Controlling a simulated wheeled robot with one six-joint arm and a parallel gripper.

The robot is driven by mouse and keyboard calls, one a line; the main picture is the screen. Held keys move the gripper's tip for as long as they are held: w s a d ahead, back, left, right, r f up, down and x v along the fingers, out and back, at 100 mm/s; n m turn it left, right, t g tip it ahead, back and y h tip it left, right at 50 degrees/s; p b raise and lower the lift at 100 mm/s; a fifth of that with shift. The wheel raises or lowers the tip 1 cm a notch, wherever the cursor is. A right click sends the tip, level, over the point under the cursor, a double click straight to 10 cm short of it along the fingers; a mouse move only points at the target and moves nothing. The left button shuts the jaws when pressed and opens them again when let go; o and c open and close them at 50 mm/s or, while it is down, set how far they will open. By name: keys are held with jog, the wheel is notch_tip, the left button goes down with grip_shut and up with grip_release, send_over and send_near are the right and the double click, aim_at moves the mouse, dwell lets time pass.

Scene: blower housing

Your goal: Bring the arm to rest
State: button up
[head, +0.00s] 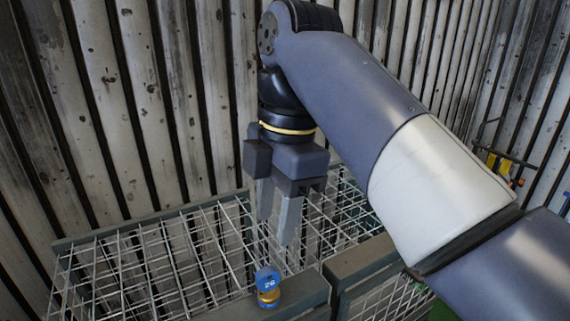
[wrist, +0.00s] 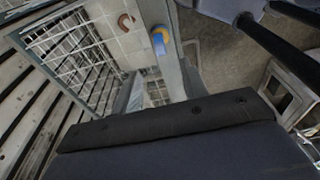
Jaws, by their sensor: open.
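My gripper (head: 277,215) hangs at the end of my arm with its two grey fingers pointing down and apart. It is open, and I see nothing between the fingers. That object stands on the cage's front rail, apart from the fingers. It also shows in the wrist view (wrist: 159,40). In the wrist view, the dark gripper body fills the lower part and hides what is below it.
The wire mesh cage (head: 150,262) has a grey-green frame. A second frame (head: 358,260) adjoins it on the right. A corrugated metal wall (head: 150,100) stands close behind. Yellow and red items (head: 497,165) are at the far right. Bare floor (wrist: 225,55) shows beside the rail.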

aim_at(268, 269)
jog(key=shift+f, duration=0.1)
jog(key=f, duration=0.3)
jog(key=a+f, duration=0.1)
jog(key=f, duration=0.2)
jog(key=s+f, duration=0.1)
jog(key=f, duration=0.3)
jog(key=shift+a+f, duration=0.1)
jog(key=shift+a, duration=0.05)
jog(key=shift+f+m, duration=0.15)
jog(key=shift+m, duration=1.45)
jog(key=shift+w, duration=0.1)
